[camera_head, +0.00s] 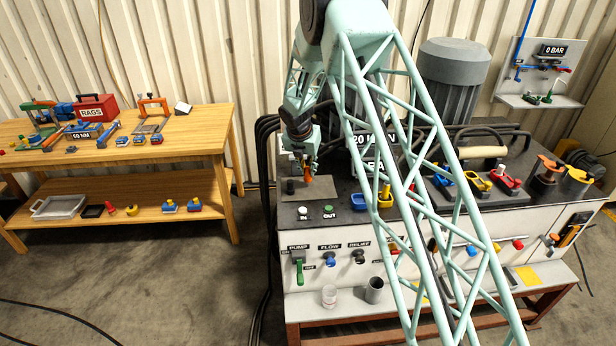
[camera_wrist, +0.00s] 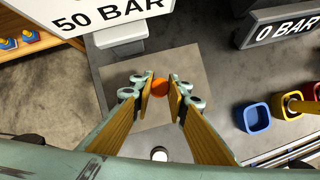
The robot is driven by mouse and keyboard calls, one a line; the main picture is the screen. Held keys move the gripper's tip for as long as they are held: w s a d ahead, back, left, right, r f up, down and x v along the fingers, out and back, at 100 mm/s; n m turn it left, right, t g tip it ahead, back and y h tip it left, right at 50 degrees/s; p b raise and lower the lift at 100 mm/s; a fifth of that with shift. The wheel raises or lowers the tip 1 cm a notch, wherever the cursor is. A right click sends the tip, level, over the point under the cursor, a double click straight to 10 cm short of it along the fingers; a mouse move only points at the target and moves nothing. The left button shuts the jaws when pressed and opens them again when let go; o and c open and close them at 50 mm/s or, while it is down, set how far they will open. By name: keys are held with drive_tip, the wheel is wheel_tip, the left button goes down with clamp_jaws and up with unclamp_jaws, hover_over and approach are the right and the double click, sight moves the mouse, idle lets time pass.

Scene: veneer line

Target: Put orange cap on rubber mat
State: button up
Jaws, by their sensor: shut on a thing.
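The orange cap (camera_head: 308,180) is small and hangs at the tip of my gripper (camera_head: 306,168). In the wrist view the orange cap (camera_wrist: 160,87) sits between the two fingertips of my gripper (camera_wrist: 160,84), which is shut on it. The rubber mat, a flat grey-brown sheet (camera_head: 318,190), lies on the dark bench top under the gripper. In the wrist view the mat (camera_wrist: 205,66) spreads behind and around the cap. The cap is over the mat; I cannot tell whether it touches it.
A blue cup (camera_wrist: 257,118) and a yellow cup (camera_wrist: 288,106) stand right of the mat. A 50 BAR sign (camera_wrist: 110,12) is close at upper left, and a 0 BAR sign (camera_wrist: 285,30) at upper right.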

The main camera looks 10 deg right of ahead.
sight(308, 175)
drive_tip(key=shift+f, duration=1.75)
drive_tip(key=shift+f, duration=0.1)
drive_tip(key=o, duration=0.8)
drive_tip(key=shift+c, duration=0.2)
drive_tip(key=v, duration=1.2)
drive_tip(key=shift+s, duration=0.1)
